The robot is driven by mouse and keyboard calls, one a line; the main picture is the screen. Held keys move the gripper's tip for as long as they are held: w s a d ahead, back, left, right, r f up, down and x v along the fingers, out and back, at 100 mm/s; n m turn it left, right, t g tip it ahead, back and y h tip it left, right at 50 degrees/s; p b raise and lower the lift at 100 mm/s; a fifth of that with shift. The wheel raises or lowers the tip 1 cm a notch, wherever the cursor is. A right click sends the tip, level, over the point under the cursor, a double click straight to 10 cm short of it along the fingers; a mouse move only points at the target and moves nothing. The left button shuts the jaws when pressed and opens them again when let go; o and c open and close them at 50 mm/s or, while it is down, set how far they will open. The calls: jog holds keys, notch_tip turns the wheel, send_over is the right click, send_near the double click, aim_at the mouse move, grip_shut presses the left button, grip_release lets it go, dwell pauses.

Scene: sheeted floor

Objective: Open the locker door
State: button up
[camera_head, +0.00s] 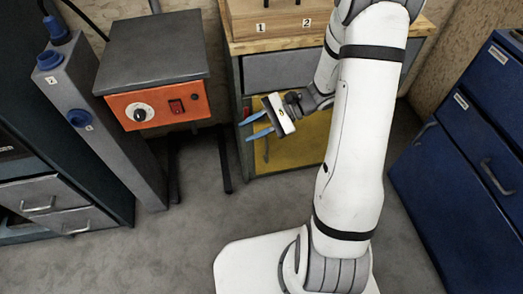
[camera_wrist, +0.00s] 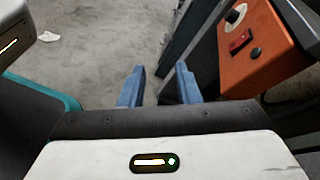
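A blue metal cabinet (camera_head: 449,197), the most locker-like thing here, stands at the right edge of the head view. It has pale labels and a bar handle (camera_head: 494,178) on its front, and its visible fronts look closed. A yellow panel (camera_head: 305,147) sits under the wooden bench, partly hidden by my arm; I cannot tell which front is the locker door. My gripper (camera_head: 246,127) is open and empty in front of the bench's left side, pointing left, away from the blue cabinet. In the wrist view its blue fingers (camera_wrist: 160,84) are apart with floor between them.
An orange control box (camera_head: 155,108) with a knob and red switch stands left of my gripper, beside a grey post (camera_head: 98,125) with blue caps. Grey drawers (camera_head: 45,196) stand at far left. The grey floor (camera_head: 165,245) in front is clear.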

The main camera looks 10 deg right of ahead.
jog(key=w+d+f+m+t+y+b, duration=0.1)
jog(key=w+d+f+m+t+b, duration=0.2)
jog(key=f, duration=0.6)
jog(key=w+d+f+m+t+y+b, duration=0.15)
jog(key=w+f+m+t+b, duration=0.35)
jog(key=f, duration=0.5)
jog(key=m+t+h+b, duration=0.4)
jog(key=m+t+h, duration=0.2)
jog(key=m+t, duration=0.3)
send_near(267, 152)
jog(key=d+x, duration=0.1)
jog(key=x, duration=0.2)
jog(key=shift+m+g, duration=0.3)
jog(key=shift+g, duration=0.1)
jog(key=b+x, duration=0.2)
jog(key=x, duration=0.6)
jog(key=shift+a+f, duration=0.1)
jog(key=shift+f, duration=0.05)
grip_shut()
